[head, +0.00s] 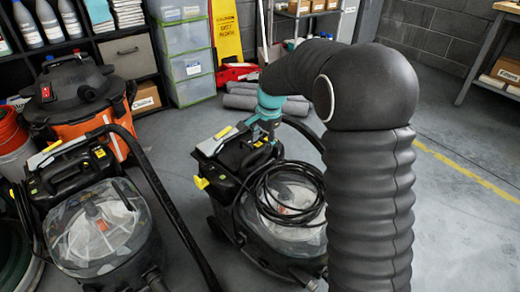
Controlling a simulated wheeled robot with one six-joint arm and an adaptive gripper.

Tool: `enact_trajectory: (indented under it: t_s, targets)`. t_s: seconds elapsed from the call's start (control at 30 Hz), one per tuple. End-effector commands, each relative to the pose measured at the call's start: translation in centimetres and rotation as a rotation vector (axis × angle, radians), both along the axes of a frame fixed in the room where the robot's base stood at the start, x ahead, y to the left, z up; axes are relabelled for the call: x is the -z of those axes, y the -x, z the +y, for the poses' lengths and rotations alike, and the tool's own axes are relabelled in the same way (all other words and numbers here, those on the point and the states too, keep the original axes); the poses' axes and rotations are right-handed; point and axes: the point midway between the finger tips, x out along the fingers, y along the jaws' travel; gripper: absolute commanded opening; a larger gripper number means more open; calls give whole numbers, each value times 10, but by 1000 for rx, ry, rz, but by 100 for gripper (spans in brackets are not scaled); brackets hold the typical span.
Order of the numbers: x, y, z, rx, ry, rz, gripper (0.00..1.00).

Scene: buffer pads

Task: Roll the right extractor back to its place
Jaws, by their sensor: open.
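The right extractor (225,183) stands on the grey floor in the middle of the view. It is a black machine with yellow latches, a clear tank and a coiled black cable on top. My arm reaches over it from the right, and my gripper (257,133) points down at its top rear, by the handle area. The fingertips are small and partly lost against the black top. My gripper is open; I cannot tell whether it touches the extractor. My arm hides the extractor's right side.
A second, similar extractor (105,233) stands at left, its black hose between the two. An orange-black vacuum (75,100) and shelves (128,32) are behind it. Clear drawers (190,67) and grey rolls (240,98) are at the back. Floor is free at right, past the yellow line (465,170).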

Motion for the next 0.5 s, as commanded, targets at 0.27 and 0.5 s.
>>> enact_trajectory:
  t_s: [0.27, 0.5]
  targets:
    - [28, -3, 3, 0, 1, 2, 51]
    - [31, -4, 4, 0, 0, 0, 51]
